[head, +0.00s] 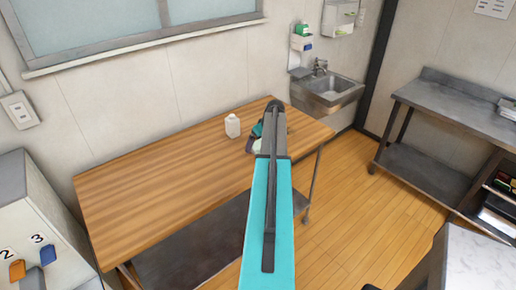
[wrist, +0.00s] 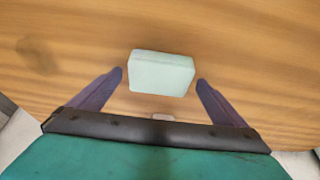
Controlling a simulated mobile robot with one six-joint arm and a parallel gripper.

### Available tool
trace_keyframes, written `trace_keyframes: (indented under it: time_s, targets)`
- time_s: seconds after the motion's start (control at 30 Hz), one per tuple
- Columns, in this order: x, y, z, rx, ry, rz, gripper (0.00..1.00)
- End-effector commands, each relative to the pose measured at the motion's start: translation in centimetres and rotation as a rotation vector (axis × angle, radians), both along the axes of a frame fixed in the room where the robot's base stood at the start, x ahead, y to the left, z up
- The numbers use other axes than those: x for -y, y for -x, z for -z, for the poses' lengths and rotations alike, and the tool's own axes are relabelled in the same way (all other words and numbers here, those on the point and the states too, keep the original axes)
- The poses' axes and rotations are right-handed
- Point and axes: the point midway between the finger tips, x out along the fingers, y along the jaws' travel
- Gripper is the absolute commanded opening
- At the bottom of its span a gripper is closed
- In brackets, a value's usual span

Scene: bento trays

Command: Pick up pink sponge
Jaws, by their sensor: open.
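No pink sponge shows in either view. A pale mint, sponge-like block (wrist: 161,73) lies on the wooden table (wrist: 50,60), seen in the wrist view ahead of and between my fingers. In the head view a pale patch (head: 256,147), likely the same block, shows beside my arm, partly hidden. My gripper (wrist: 160,79) is open, with one dark purple finger on each side of the block and a gap on both sides. I cannot tell how high the fingers are above the table.
A white bottle (head: 232,126) stands on the table left of my arm. A small pale thing (wrist: 163,117) shows at my gripper's edge. The table's left half is clear. A sink (head: 328,92) and a metal bench (head: 460,105) stand beyond.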

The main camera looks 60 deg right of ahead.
Motion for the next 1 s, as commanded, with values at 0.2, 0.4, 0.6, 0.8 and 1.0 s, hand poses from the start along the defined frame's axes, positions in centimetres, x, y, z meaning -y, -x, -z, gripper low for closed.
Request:
trace_keyframes:
  time_s: [0.2,0.4,0.6,0.8,1.0]
  targets:
    - [0.03,0.05,-0.01,0.0,0.0,0.001,0.96]
    - [0.04,0.07,-0.01,0.0,0.0,0.001,0.93]
    - [0.05,0.1,-0.01,0.0,0.0,0.001,0.59]
    - [0.06,0.1,-0.01,0.0,0.0,0.002,0.49]
    - [0.07,0.11,-0.03,0.0,0.0,0.002,0.49]
